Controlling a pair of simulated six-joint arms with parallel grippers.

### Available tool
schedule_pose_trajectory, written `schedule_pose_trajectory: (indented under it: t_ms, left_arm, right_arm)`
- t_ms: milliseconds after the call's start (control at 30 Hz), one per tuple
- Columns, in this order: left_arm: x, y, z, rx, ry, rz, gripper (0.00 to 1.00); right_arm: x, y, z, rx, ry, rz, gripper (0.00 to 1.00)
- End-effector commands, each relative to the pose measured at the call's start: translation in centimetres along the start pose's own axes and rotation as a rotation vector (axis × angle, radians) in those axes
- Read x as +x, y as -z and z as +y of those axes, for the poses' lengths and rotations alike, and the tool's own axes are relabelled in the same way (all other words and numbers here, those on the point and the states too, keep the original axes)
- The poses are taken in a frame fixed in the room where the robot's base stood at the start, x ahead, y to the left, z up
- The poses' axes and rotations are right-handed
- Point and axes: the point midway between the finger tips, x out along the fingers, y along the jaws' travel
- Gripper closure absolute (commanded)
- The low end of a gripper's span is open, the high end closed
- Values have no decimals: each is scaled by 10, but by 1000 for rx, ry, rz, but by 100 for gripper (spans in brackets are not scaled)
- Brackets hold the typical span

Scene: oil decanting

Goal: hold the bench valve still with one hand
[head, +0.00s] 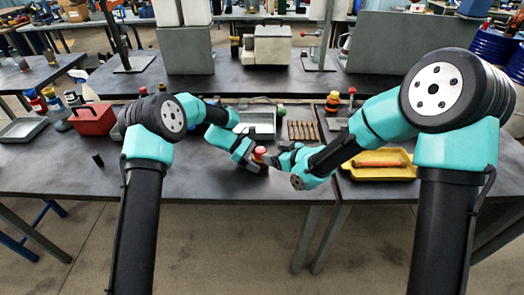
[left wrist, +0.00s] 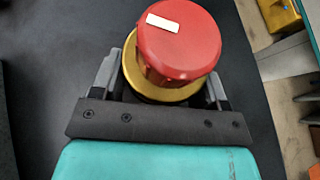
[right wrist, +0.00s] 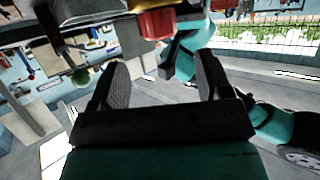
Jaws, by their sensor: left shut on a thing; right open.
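The bench valve, with a round red knob (head: 259,151) over a brass-coloured body, stands near the front edge of the dark bench. In the left wrist view the knob (left wrist: 180,45) has a white mark and the brass body (left wrist: 140,78) sits between the two fingers. My left gripper (head: 254,162) is shut on the valve's body below the knob. My right gripper (head: 283,152) is open and empty, just right of the valve. In the right wrist view its spread fingers (right wrist: 162,80) have nothing between them, and the red knob (right wrist: 156,25) shows beyond them.
A grey tray (head: 265,117) and a wooden rack (head: 301,124) lie behind the valve. A yellow tray (head: 405,175) holding an orange-brown object is to the right. A red bin (head: 92,122), bottles and a small black cylinder (head: 97,159) are left. The bench's front left is mostly clear.

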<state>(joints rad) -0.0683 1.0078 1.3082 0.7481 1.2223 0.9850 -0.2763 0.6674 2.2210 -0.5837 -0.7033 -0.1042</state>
Motion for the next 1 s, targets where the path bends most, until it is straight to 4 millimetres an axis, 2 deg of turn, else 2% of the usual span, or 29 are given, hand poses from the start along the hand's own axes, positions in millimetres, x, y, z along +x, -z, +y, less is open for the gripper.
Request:
schedule_pose_trajectory:
  t_ms: [200,400,800,1000]
  left_arm:
    - [0,-1,0,1,0,0,46]
    - [0,-1,0,1,0,0,46]
    - [0,-1,0,1,0,0,46]
    - [0,-1,0,1,-1,0,46]
  right_arm:
    - [37,0,-1,-1,2,-1,29]
    - [60,0,-1,0,1,-1,29]
    - [67,0,0,0,0,0,29]
    - [66,0,0,0,0,0,48]
